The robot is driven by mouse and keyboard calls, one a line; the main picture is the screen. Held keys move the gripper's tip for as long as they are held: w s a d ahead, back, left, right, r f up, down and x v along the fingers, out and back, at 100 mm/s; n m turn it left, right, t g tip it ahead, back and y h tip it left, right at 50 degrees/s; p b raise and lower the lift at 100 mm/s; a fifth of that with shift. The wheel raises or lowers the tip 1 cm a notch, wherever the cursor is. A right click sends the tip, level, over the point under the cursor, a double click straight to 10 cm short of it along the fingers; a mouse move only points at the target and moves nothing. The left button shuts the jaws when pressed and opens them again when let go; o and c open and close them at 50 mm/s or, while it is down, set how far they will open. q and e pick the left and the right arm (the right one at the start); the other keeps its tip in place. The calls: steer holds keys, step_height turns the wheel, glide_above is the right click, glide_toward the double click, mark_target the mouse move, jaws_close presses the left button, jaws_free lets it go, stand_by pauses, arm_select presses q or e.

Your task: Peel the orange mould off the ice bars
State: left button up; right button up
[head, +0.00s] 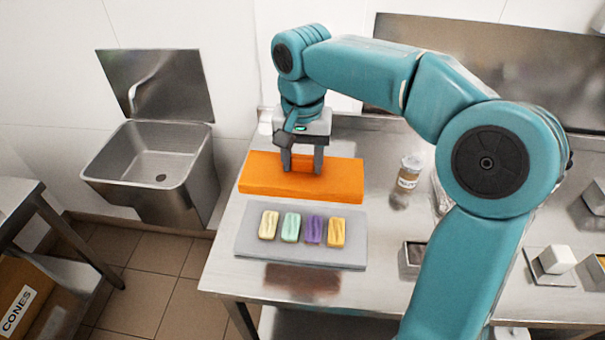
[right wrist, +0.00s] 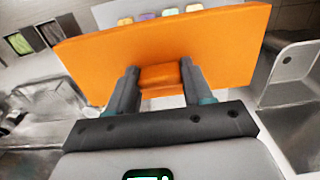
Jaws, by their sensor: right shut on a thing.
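The orange mould (head: 338,180) is a flat slab behind the grey tray in the head view, and it fills the upper middle of the right wrist view (right wrist: 215,45). My right gripper (head: 302,168) is shut on a raised grip at the middle of the mould, seen between its fingers in the right wrist view (right wrist: 160,78). Several ice bars lie bare in a row on the grey tray (head: 300,257): pale yellow (head: 269,225), mint green (head: 291,227), purple (head: 313,229) and yellow (head: 336,232). The mould is apart from the bars. My left gripper is not in view.
A jar (head: 409,171) stands right of the mould on the steel table. A small metal container (head: 411,258) is right of the tray, and a white block (head: 556,259) on a scale sits farther right. A steel sink (head: 160,160) is at left, beyond a gap.

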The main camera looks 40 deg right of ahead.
mark_target(302, 158)
steer(key=shift+w+d+r, duration=0.15)
steer(key=shift+w+r, duration=0.1)
steer(key=shift+r, duration=0.15)
steer(key=shift+s+r, duration=0.25)
steer(key=shift+w, duration=0.2)
steer(key=shift+s+r+p, duration=0.2)
steer(key=shift+r+p, duration=0.3)
steer(key=shift+p, duration=0.05)
steer(key=shift+w+r+p, duration=0.15)
steer(key=shift+r+p, duration=0.15)
steer(key=shift+p, duration=0.1)
steer(key=shift+r+p, duration=0.4)
steer(key=shift+r, duration=0.1)
steer(key=shift+r+p, duration=0.35)
steer(key=shift+p, duration=0.05)
